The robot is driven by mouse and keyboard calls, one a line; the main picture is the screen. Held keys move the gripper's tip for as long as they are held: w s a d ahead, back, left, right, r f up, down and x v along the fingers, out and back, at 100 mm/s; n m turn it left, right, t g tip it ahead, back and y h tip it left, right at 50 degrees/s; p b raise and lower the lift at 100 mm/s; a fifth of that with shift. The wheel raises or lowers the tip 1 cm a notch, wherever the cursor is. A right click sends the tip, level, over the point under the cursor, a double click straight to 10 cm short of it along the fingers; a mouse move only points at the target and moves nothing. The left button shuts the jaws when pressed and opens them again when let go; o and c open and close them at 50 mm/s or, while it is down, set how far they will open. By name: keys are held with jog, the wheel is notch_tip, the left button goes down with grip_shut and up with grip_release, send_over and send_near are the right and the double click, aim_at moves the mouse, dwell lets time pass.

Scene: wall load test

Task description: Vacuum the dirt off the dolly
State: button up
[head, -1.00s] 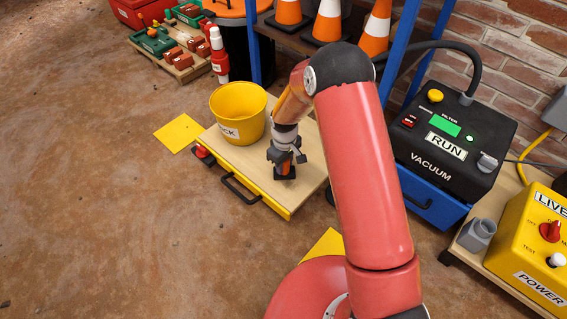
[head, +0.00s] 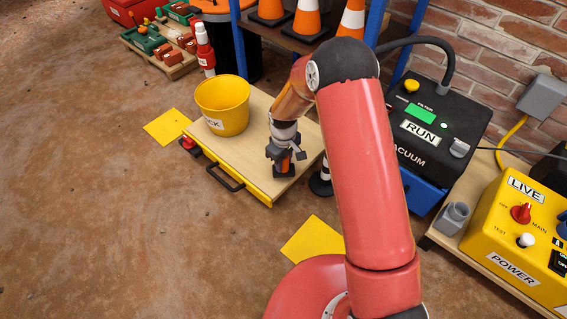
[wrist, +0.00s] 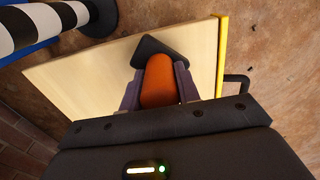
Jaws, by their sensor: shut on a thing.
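The dolly (head: 240,170) is a low pale wooden board with a yellow front edge and a black handle. It also shows in the wrist view (wrist: 90,75). My gripper (head: 285,158) is over its right part, shut on an orange-handled tool (wrist: 160,80) with a black triangular head (wrist: 155,47). The head is at the board's surface; I cannot tell whether it touches. No dirt can be made out on the visible board. The black vacuum (head: 425,130), labelled RUN, stands right with a green light and a hose; my arm hides part of it.
A yellow bucket (head: 222,105) stands on the dolly's back left part. A red pedal (head: 189,143) is at its left corner. A black-and-white striped post (head: 325,178) stands close to its right side. A yellow power box (head: 515,235) is at right. The floor at left is clear.

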jog(key=shift+r+p, duration=1.7)
jog(key=shift+r, duration=1.5)
